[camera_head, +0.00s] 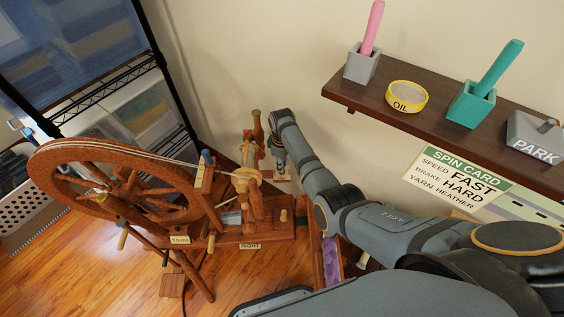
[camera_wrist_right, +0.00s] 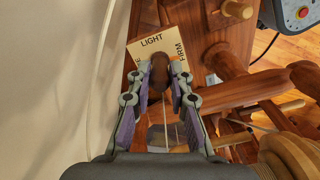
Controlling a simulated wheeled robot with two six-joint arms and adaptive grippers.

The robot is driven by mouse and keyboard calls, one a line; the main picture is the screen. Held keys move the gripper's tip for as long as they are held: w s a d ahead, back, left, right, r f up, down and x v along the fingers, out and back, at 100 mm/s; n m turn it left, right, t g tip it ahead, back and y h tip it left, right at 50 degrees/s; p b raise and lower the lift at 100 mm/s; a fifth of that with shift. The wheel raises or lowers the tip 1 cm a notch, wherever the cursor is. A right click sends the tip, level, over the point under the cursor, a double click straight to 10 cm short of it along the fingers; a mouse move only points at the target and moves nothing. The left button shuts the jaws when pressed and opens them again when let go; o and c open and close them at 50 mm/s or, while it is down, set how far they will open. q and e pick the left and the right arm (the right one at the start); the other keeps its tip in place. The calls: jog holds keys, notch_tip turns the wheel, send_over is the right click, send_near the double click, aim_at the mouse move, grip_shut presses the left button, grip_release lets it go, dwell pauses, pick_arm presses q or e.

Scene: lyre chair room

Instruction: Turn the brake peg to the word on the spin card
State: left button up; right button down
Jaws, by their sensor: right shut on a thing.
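The spin card (camera_head: 459,181) hangs on the wall below the shelf and reads SPEED FAST, BRAKE HARD, YARN HEATHER. The spinning wheel (camera_head: 120,150) stands at the left. My right gripper (camera_head: 280,163) reaches down behind its flyer end. In the right wrist view, my right gripper (camera_wrist_right: 165,82) is shut on the brown brake peg (camera_wrist_right: 159,72). The peg stands over a cream label plate (camera_wrist_right: 144,48) with LIGHT at the far edge and FIRM on the right. The word on the left is mostly hidden, and HARD is not visible. I cannot tell which word the peg points to. My left gripper is out of view.
The shelf (camera_head: 440,118) holds a grey holder with a pink stick, an OIL tin (camera_head: 407,97), a teal holder (camera_head: 470,104) and a PARK block (camera_head: 535,138). The wall is close beside my right gripper. Wooden wheel parts (camera_wrist_right: 240,92) crowd its right side in the wrist view.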

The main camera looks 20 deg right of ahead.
jog(key=shift+r+m+p, duration=0.2)
jog(key=shift+m+p, duration=0.4)
jog(key=shift+m, duration=0.3)
jog(key=m+p, duration=0.1)
jog(key=m, duration=0.1)
jog(key=shift+m, duration=0.3)
jog(key=m+p, duration=0.1)
jog(key=m, duration=0.1)
jog(key=shift+f+m, duration=0.1)
jog(key=shift+m, duration=0.2)
jog(key=shift+f+m+p, duration=0.1)
jog(key=shift+m+p, duration=0.35)
jog(key=shift+m, duration=1.05)
jog(key=c, duration=1.2)
grip_release()
